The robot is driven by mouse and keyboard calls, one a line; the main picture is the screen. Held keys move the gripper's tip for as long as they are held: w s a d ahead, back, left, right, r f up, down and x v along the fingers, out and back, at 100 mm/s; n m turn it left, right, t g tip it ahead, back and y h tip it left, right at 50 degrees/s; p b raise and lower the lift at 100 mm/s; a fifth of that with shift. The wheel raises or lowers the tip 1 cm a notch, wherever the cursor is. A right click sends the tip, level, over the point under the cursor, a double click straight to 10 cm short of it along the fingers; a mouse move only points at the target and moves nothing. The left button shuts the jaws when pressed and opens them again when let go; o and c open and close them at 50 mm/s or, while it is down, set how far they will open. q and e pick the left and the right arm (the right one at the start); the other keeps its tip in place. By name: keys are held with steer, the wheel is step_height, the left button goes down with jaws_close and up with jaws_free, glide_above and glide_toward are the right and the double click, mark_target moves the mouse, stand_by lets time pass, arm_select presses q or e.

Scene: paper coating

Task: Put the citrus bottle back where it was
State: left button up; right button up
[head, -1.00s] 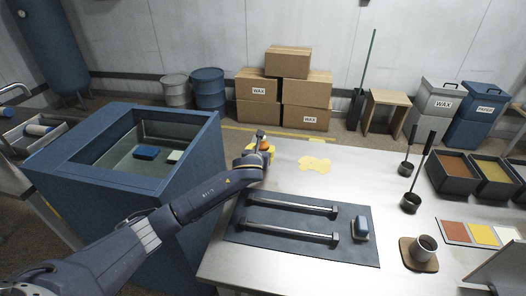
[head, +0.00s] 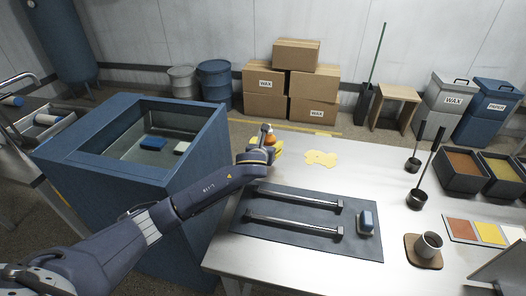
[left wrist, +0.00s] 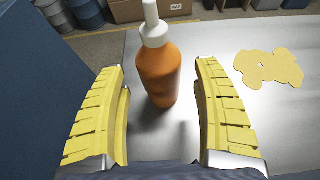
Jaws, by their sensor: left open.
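The citrus bottle (left wrist: 160,72) is orange with a white nozzle and stands upright on the metal table. In the left wrist view it is between and just beyond the yellow fingers of my left gripper (left wrist: 163,110), which is open with gaps on both sides. In the head view the bottle (head: 270,140) shows at the table's far left corner, partly hidden by my left gripper (head: 277,150). My right gripper is not in view.
A yellow flat patch (head: 321,158) lies right of the bottle. The blue tank (head: 205,180) stands left of the table.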

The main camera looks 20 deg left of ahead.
arm_select(q)
steer(key=v, duration=0.9)
